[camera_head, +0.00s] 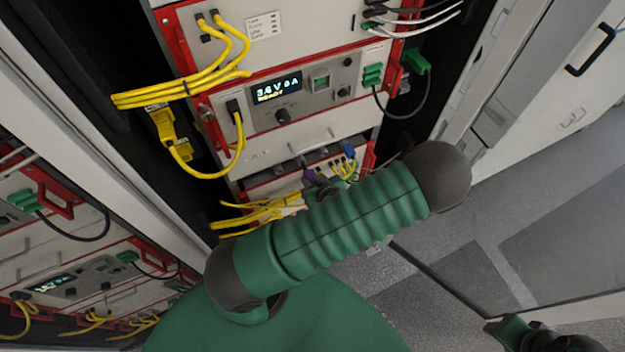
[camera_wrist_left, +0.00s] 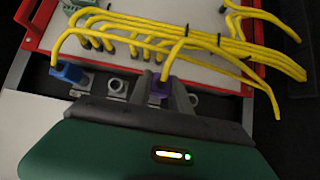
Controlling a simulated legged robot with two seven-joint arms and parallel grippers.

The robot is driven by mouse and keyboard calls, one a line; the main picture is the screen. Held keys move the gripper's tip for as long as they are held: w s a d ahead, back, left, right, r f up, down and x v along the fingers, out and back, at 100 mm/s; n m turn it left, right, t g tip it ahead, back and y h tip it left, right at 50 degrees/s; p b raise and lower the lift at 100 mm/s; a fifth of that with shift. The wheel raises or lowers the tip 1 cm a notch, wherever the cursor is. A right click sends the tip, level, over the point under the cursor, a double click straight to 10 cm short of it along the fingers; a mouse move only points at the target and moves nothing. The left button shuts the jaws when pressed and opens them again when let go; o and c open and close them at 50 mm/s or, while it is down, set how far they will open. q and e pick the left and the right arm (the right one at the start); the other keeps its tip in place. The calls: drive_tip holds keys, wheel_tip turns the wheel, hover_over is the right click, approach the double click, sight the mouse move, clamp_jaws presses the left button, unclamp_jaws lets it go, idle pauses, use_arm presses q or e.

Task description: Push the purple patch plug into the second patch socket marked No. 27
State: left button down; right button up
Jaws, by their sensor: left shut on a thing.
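My left gripper (camera_wrist_left: 167,92) is shut on the purple patch plug (camera_wrist_left: 160,89), with a grey finger on either side of it. The plug is level with the row of sockets, but I cannot tell how far in it sits. A yellow cable rises from it. A round socket (camera_wrist_left: 117,87) shows to its left and a ring-shaped one to its right. No number can be read. In the head view the purple plug (camera_head: 309,176) shows at the lower patch panel, and my left arm hides much of that area. My right arm (camera_head: 545,338) shows at the lower right edge.
A blue plug (camera_wrist_left: 67,73) sits left in the same row. Several yellow cables (camera_wrist_left: 200,42) run above the sockets. Cycler units with red frames stand above, one with a lit display (camera_head: 276,89). Open floor (camera_head: 450,250) lies to the right.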

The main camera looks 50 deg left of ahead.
sight(309, 173)
use_arm(q)
drive_tip(key=shift+w+a+b, duration=0.2)
drive_tip(key=shift+w+a, duration=0.05)
drive_tip(key=shift+a, duration=0.6)
drive_tip(key=shift+w+a+b, duration=0.2)
drive_tip(key=shift+w+a, duration=0.05)
drive_tip(key=shift+a, duration=0.55)
idle(1.4)
drive_tip(key=c, duration=1.1)
unclamp_jaws()
